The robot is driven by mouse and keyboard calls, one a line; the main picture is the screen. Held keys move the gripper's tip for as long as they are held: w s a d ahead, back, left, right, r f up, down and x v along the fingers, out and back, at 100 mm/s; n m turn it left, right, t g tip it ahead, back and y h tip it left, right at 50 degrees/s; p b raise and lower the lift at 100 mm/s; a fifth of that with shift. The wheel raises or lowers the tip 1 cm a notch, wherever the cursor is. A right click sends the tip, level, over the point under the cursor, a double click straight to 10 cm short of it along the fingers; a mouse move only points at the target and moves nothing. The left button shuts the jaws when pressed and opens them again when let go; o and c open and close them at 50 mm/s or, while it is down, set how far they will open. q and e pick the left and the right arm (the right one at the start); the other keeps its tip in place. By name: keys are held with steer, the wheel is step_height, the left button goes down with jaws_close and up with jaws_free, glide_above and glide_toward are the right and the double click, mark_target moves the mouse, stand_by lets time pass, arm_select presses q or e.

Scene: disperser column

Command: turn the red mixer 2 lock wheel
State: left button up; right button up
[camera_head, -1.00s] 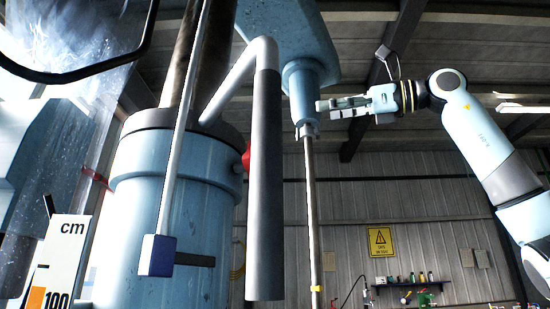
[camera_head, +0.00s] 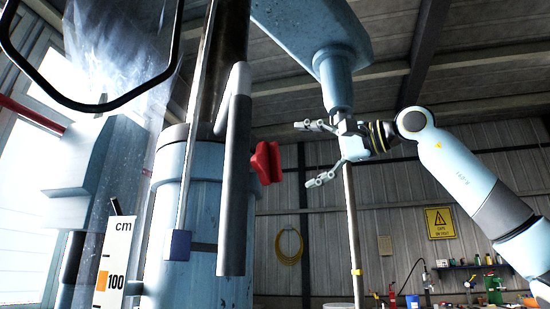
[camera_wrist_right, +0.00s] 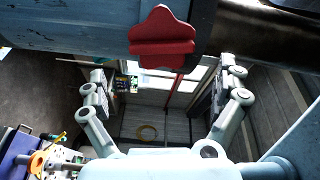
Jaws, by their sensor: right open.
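The red lock wheel (camera_head: 266,163) sticks out from the right side of the light blue column (camera_head: 205,225), partly edge-on. In the right wrist view the red wheel (camera_wrist_right: 162,40) shows at the top centre as a lobed knob with a raised bar. My right gripper (camera_head: 308,155) is open and empty, to the right of the wheel, with its fingers pointing left towards it. There is a gap between fingertips and wheel. In the wrist view my right gripper's fingers (camera_wrist_right: 165,85) are spread wide, below the wheel in the picture. My left gripper is out of view.
A grey pipe handle (camera_head: 235,185) hangs in front of the column, left of the wheel. A light blue overhead housing (camera_head: 335,75) and its thin vertical shaft (camera_head: 352,235) are close to my right gripper. A cm scale (camera_head: 115,265) stands at lower left.

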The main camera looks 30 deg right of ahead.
mark_target(279, 161)
steer(key=p+x, duration=0.1)
steer(key=x, duration=0.1)
steer(key=p+x, duration=0.1)
steer(key=x, duration=0.1)
steer(key=p+x, duration=0.1)
steer(key=x, duration=0.2)
steer(key=shift+w+a+r+p, duration=0.15)
steer(key=shift+r+p, duration=0.1)
steer(key=shift+p, duration=0.15)
steer(key=shift+w+a, duration=0.1)
steer(key=shift+w, duration=0.2)
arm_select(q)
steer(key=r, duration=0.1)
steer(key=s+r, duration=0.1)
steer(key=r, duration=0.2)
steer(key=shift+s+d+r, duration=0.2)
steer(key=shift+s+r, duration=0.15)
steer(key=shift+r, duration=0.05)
arm_select(e)
steer(key=shift+w+f, duration=0.15)
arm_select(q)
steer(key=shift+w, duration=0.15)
arm_select(e)
steer(key=c, duration=0.9)
